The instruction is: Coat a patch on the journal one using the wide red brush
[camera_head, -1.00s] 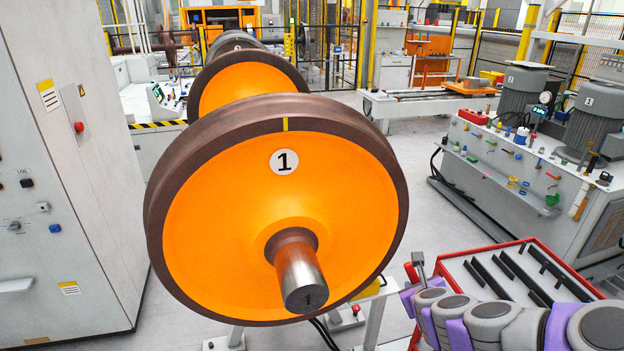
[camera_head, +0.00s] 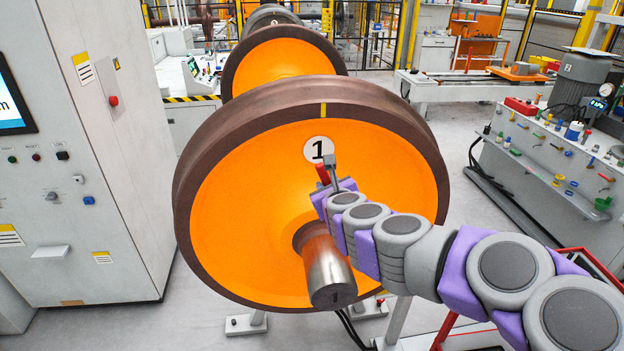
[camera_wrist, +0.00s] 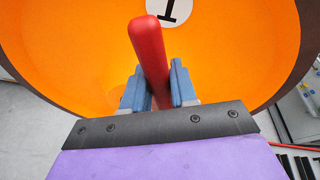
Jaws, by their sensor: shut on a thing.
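Journal one (camera_head: 330,270) is the grey metal stub at the centre of the orange wheel marked 1 (camera_head: 225,200). A "1" shows on its end face. My gripper (camera_wrist: 158,88) is shut on the red handle of the brush (camera_wrist: 148,45), seen between the blue fingers in the wrist view. In the head view the red brush (camera_head: 323,173) shows at the arm's tip, in front of the wheel face and above the journal, apart from it as far as I can tell. The brush's bristles are hidden, so its width cannot be told.
A grey cabinet (camera_head: 110,150) stands at the left. A workbench (camera_head: 540,170) with small tools and motors stands at the right. A red-edged tray (camera_head: 590,262) is partly behind my arm. Floor is open between wheel and bench.

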